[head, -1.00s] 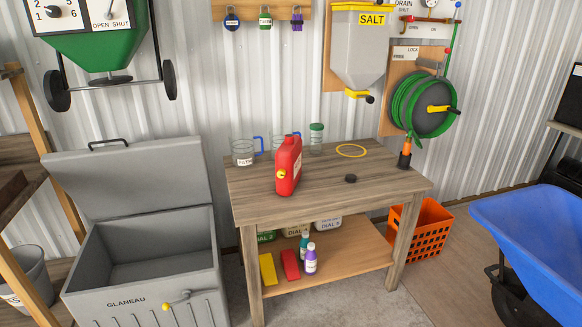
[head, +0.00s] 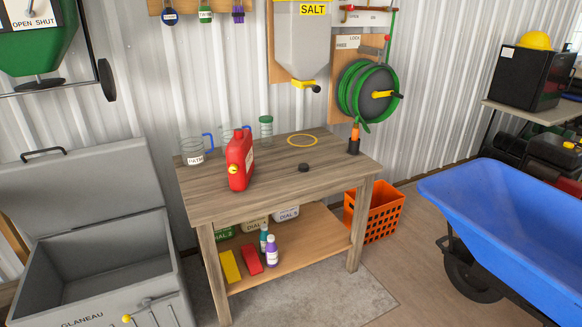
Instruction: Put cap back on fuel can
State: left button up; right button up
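The red fuel can (head: 240,160) stands upright on the wooden workbench (head: 205,205), left of its middle. A yellow spout or fitting shows low on its left side. A small black round cap (head: 304,167) lies on the bench top to the right of the can, apart from it. Neither of my grippers shows in the head view.
Clear jars (head: 193,155) stand behind the can, and a yellow ring (head: 302,140) lies behind the cap. An open grey chest (head: 100,262) is at left. An orange crate (head: 377,212) and blue wheelbarrow (head: 505,215) are at right. The bench's front right is clear.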

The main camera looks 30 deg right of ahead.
aim_at(239, 151)
jog(key=i+l+u, duration=0.1)
jog(key=i+l, duration=0.35)
jog(key=l, duration=0.2)
jog(key=i+l+u, duration=0.15)
jog(key=i+l, duration=0.3)
jog(key=l, duration=0.3)
jog(key=i+l+u, duration=0.15)
jog(key=l, duration=0.2)
jog(key=i+l, duration=0.25)
jog(key=l, duration=0.15)
jog(key=u, duration=0.05)
